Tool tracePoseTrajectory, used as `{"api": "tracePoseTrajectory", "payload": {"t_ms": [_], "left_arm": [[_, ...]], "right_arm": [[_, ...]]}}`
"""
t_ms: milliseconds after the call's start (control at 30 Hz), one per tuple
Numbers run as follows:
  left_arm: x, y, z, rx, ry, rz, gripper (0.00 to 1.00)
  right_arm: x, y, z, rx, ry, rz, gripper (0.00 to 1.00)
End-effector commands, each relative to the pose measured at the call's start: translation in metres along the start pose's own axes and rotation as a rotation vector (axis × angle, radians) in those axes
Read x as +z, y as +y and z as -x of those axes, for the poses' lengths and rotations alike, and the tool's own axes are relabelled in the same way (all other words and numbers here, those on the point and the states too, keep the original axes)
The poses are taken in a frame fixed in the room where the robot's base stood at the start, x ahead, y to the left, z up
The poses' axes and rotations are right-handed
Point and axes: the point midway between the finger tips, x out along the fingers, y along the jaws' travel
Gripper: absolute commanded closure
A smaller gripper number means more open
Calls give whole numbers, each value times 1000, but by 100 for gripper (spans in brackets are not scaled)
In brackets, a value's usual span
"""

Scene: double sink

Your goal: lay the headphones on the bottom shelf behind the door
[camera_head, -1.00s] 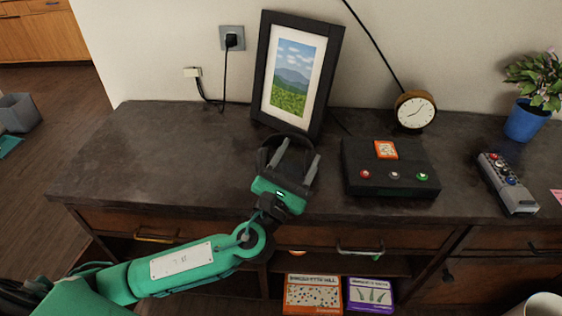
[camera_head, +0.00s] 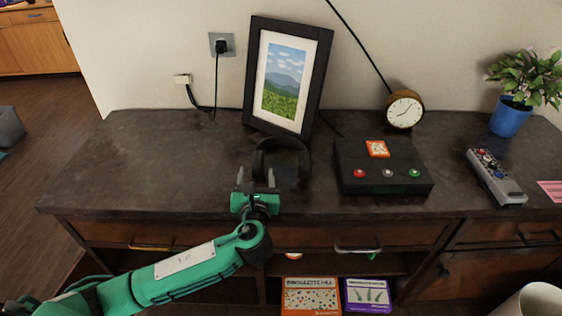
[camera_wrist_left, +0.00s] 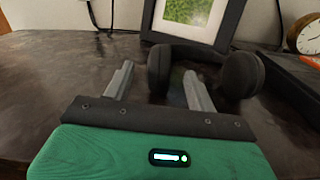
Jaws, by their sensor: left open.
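The black headphones (camera_head: 281,160) rest on the dark cabinet top, in front of the picture frame. In the left wrist view the headphones (camera_wrist_left: 240,74) show two ear cups, the left one just beyond my fingers. My left gripper (camera_head: 256,178) is open just in front of them, at their left side. In the left wrist view its fingers (camera_wrist_left: 158,88) are spread and hold nothing; I cannot tell if one touches the headphones. A door (camera_head: 490,272) with a dark knob is at the cabinet's lower right and looks shut, so the shelf behind it is hidden. My right gripper is not in view.
A picture frame (camera_head: 287,78) stands behind the headphones. A black button box (camera_head: 382,168), a clock (camera_head: 404,109), a remote (camera_head: 496,177) and a potted plant (camera_head: 511,116) are to the right. Two game boxes (camera_head: 311,296) sit low in the open cabinet. The left cabinet top is clear.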

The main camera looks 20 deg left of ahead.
Motion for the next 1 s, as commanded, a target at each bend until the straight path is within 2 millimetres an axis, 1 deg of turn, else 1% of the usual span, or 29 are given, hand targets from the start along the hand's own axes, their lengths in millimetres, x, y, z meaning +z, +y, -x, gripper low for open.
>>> {"api": "tracePoseTrajectory", "payload": {"t_ms": [167,267,433,533,733,767,800,967,1000], "left_arm": [[0,0,-13,1,-2,-1,43],[-2,-1,-28,1,-2,-1,43],[-2,-1,-51,0,-1,0,43],[-2,-1,-56,0,-1,0,43],[-2,-1,-57,0,0,0,43],[-2,-1,-57,-1,0,0,47],[-2,-1,-57,-1,0,0,55],[-2,-1,-57,-1,0,0,86],[-2,-1,-57,-1,0,0,94]], "right_arm": [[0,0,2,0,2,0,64],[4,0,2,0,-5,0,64],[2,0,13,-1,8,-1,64],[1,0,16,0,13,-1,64],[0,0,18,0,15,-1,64],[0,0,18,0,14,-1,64],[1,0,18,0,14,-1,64],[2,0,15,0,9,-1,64],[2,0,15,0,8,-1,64]]}}
